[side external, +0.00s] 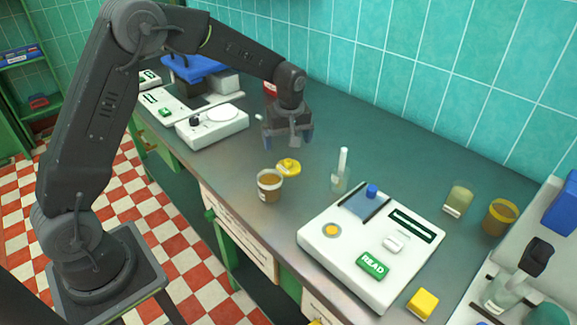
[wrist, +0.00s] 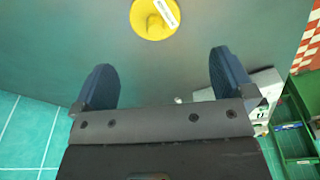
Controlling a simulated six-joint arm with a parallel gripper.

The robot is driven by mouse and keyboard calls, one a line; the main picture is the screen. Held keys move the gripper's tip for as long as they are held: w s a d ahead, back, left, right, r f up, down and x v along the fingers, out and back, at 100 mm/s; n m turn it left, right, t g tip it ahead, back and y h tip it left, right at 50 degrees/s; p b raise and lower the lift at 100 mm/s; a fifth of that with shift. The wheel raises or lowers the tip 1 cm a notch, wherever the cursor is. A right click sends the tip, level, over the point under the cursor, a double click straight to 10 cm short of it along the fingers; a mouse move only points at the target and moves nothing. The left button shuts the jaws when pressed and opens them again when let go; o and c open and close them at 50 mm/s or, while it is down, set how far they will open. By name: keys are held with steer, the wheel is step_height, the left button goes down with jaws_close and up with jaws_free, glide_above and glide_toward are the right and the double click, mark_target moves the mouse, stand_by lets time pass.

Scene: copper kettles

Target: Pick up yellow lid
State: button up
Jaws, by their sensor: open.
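The yellow lid (side external: 288,166) lies on the grey counter, just behind and right of a small cup of brown contents (side external: 270,185). It is round, with a raised part and a white label on top. In the wrist view the yellow lid (wrist: 155,18) is at the top edge, beyond my fingertips and roughly midway between them. My gripper (side external: 288,141) points down above the counter, behind the lid in the side view. Its two blue fingers (wrist: 164,75) are spread apart with nothing between them.
A white device with a green READ button (side external: 372,264) stands at right. A clear vessel with an upright white stick (side external: 342,172) is right of the lid. Teal tiled wall (side external: 420,60) runs behind. Counter around the lid's back is clear.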

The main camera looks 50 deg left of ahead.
mark_target(288, 160)
steer(key=f, duration=0.3)
steer(key=shift+w+a, duration=0.1)
steer(key=shift+a, duration=0.1)
steer(key=f, duration=0.4)
steer(key=shift+w, duration=0.25)
steer(key=shift+f, duration=0.7)
steer(key=shift+c, duration=0.3)
steer(key=c, duration=0.9)
steer(key=shift+o, duration=0.2)
steer(key=shift+r, duration=0.1)
